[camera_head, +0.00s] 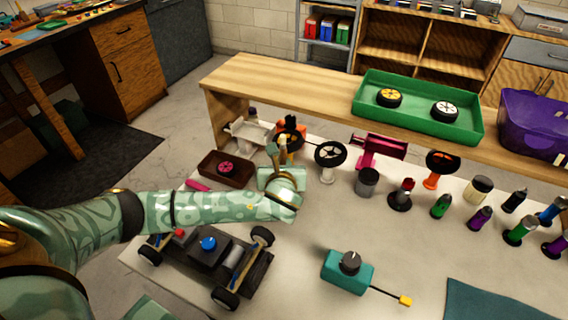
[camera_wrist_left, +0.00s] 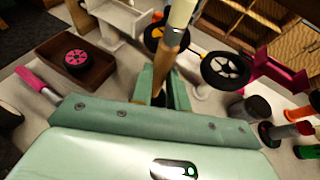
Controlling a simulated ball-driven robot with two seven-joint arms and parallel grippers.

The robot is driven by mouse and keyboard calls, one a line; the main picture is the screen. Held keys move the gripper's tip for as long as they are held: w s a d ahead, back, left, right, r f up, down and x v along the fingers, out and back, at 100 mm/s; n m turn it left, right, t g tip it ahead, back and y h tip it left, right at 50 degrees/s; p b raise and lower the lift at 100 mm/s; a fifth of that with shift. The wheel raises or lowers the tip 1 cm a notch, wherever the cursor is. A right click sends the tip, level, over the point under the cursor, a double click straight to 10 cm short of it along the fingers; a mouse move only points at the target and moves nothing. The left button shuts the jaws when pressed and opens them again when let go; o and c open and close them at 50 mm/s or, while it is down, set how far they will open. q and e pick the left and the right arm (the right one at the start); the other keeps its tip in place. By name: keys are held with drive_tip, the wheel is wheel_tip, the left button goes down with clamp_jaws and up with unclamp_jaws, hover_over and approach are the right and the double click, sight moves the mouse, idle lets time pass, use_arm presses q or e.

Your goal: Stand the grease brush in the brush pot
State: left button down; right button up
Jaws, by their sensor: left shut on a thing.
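My left gripper (camera_head: 281,168) is above the far left part of the white table. It is shut on a brush with a wooden handle and cream top, which I take as the grease brush (camera_wrist_left: 172,48). The brush stands roughly upright, slightly tilted, in the left wrist view, and its lower end is hidden between the fingers (camera_wrist_left: 162,90). A dark grey cylindrical cup, probably the brush pot (camera_head: 367,183), stands to the right of the gripper, apart from it. It also shows at the right in the left wrist view (camera_wrist_left: 247,108). My right gripper is not in view.
A black wheel on a white stand (camera_head: 330,156) is between gripper and cup. A magenta tool (camera_head: 378,150) and black-based stand (camera_head: 401,196) are near the cup. A brown tray (camera_head: 214,166) lies left. A car chassis (camera_head: 205,260) and teal box (camera_head: 347,272) are in front.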

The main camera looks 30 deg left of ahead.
use_arm(q)
drive_tip(key=shift+f+b, duration=0.75)
drive_tip(key=shift+f, duration=2.25)
drive_tip(key=c, duration=1.3)
unclamp_jaws()
drive_tip(key=p+v, duration=0.6)
drive_tip(key=v, duration=1)
drive_tip(key=shift+s+d+r, duration=0.1)
